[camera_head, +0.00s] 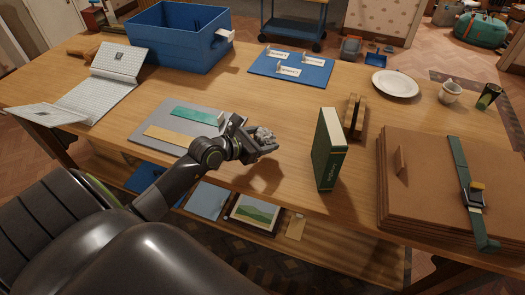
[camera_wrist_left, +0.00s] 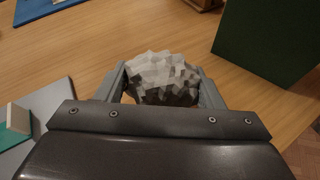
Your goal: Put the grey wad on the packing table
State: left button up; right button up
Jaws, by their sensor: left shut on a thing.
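The grey wad (camera_wrist_left: 163,78) is a rough, faceted lump held between the two fingers of my left gripper (camera_wrist_left: 165,90) in the left wrist view. In the head view the left gripper (camera_head: 262,144) is over the middle of the wooden packing table (camera_head: 240,88), with the wad (camera_head: 264,134) partly hidden by the fingers. The wad is close above the tabletop; whether it touches the wood I cannot tell. My right gripper is not in view.
A grey mat (camera_head: 148,122) with a teal block (camera_head: 196,116) lies left of the gripper. A green book (camera_head: 328,150) stands upright to its right. A brown strapped case (camera_head: 430,165), blue crate (camera_head: 178,45) and white plate (camera_head: 395,84) are also there. Clear wood lies beyond the gripper.

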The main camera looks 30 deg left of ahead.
pick_arm(q)
notch_tip(320, 180, down, 4)
jog(key=shift+f+b, duration=0.25)
jog(key=shift+b, duration=0.1)
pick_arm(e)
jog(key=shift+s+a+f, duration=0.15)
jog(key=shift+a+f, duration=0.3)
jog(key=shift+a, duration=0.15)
pick_arm(q)
jog(key=o, duration=0.9)
jog(key=shift+o, duration=0.2)
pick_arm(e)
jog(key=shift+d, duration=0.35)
